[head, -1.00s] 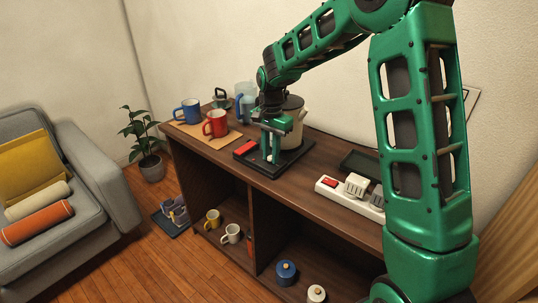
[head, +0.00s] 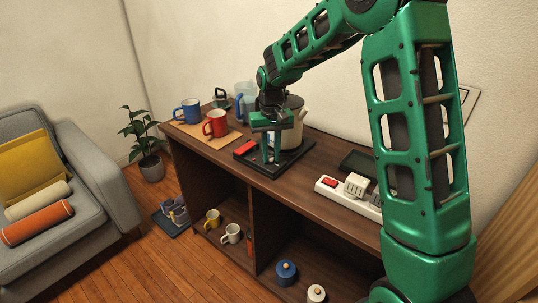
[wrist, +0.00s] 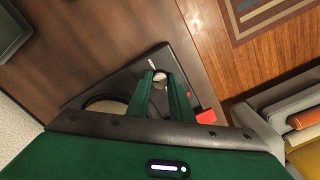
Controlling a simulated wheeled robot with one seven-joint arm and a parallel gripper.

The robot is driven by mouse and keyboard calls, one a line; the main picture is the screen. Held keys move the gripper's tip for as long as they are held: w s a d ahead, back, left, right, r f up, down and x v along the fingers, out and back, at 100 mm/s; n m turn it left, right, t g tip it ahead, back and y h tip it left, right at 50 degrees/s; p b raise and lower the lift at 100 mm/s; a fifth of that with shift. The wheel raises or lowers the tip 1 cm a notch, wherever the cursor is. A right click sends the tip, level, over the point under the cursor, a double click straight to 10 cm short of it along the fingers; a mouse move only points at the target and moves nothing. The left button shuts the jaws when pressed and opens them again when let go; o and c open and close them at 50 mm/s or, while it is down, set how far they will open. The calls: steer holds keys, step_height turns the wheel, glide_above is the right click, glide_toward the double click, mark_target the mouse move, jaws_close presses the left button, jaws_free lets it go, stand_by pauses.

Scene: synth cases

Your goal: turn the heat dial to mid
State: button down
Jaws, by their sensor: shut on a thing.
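The black hotplate (head: 292,164) sits on the sideboard top, with a cream pot (head: 293,128) on it and a red block (head: 244,147) at its left end. My gripper (head: 270,160) points down at the plate's front part, and its fingers are shut on the heat dial. In the wrist view the pale dial (wrist: 160,80) shows between the fingertips. A short white mark (wrist: 152,63) lies beside it on the black plate, and a small red mark (wrist: 188,95) lies on its other side. The fingers hide part of the dial, so its exact setting cannot be read.
A blue mug (head: 187,111) and a red mug (head: 215,123) stand on a mat left of the hotplate. A blue jug (head: 244,102) stands behind. A white power strip (head: 345,191) and a dark tray (head: 358,164) lie to the right. Bare wood separates them from the hotplate.

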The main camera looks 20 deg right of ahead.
mark_target(271, 156)
steer(key=n, duration=0.3)
steer(key=shift+n, duration=2.2)
steer(key=c, duration=1.6)
jaws_free()
steer(key=shift+r, duration=0.15)
step_height(271, 156, up, 11)
steer(key=shift+w+f, duration=0.1)
steer(key=shift+f, duration=0.1)
steer(key=shift+d, duration=0.1)
